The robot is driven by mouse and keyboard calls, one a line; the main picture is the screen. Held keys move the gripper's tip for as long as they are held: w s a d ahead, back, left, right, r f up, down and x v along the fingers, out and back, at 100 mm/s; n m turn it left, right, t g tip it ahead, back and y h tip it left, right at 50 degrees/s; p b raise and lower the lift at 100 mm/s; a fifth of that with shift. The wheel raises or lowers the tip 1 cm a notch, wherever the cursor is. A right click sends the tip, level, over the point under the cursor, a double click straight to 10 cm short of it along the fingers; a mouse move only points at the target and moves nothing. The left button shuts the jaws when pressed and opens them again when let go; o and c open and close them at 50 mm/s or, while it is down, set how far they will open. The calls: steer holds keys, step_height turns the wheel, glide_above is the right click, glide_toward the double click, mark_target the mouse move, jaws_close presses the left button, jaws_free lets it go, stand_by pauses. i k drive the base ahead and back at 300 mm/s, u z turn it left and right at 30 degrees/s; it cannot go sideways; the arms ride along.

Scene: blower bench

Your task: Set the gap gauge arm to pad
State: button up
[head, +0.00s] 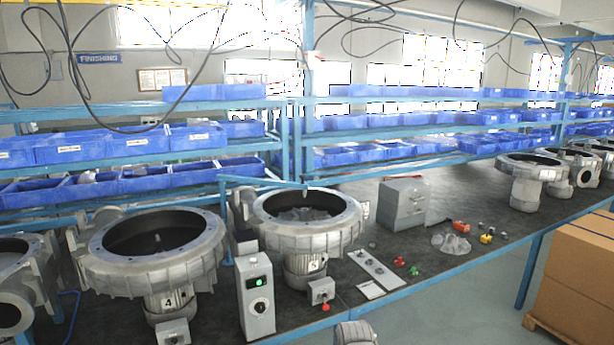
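A thin blue swing arm (262,182), which looks like the gap gauge arm, reaches right from the top of a blue upright post (228,225). Its tip hangs over the open ring of the blower marked 5 (310,240). I cannot tell whether the tip touches anything. No pad can be made out with certainty. A grey control box (256,298) with a green light and a dark knob stands in front of the post. My gripper's fingers are not in view; only a grey rounded part, perhaps of my arm, shows at the bottom edge.
The blower marked 4 (150,250) stands to the left. A small button box (321,291), a switch panel (375,269) and a grey cabinet (403,204) are on the dark bench. Small coloured parts lie further right. Cardboard boxes (580,270) stand on the floor at right.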

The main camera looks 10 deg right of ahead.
mark_target(302, 185)
steer(key=i, duration=0.85)
steer(key=u, duration=0.05)
